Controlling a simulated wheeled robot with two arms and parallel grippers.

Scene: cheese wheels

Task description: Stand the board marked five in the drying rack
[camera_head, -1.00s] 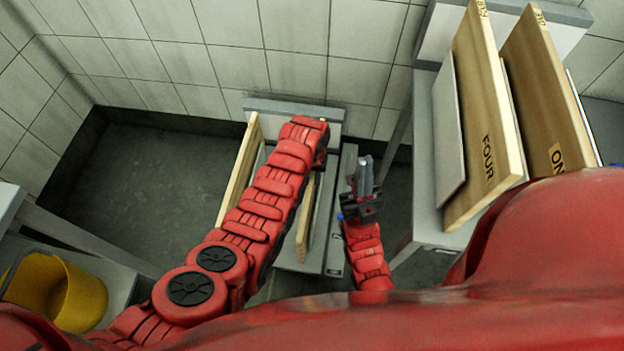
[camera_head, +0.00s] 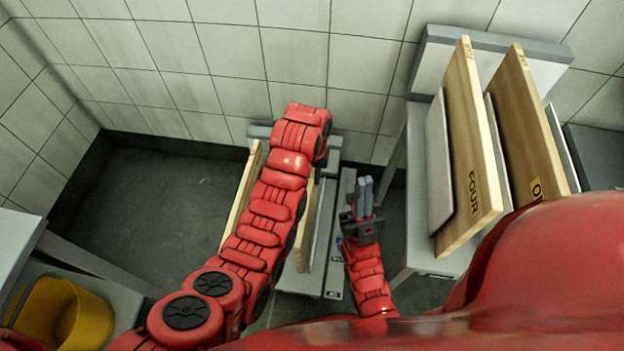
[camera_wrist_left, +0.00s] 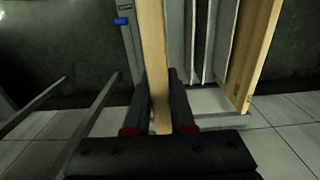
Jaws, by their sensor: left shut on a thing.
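My left gripper (camera_wrist_left: 158,105) is shut on the edge of a pale wooden board (camera_wrist_left: 154,45); my arm hides this gripper in the head view. No mark shows on this board, so I cannot tell whether it is the one marked five. It seems to be the upright board (camera_head: 304,238) partly hidden beside my left arm, over a low grey rack (camera_head: 335,140). Another wooden board (camera_head: 240,205) stands to its left, also in the left wrist view (camera_wrist_left: 255,50). My right gripper (camera_head: 362,196) is empty, its fingers close together, right of the low rack.
A higher grey rack (camera_head: 425,262) at the right holds upright boards marked FOUR (camera_head: 475,160) and apparently ONE (camera_head: 530,130), with thin pale dividers between. A yellow bucket (camera_head: 78,318) stands at the lower left. The dark floor (camera_head: 150,200) at left is clear.

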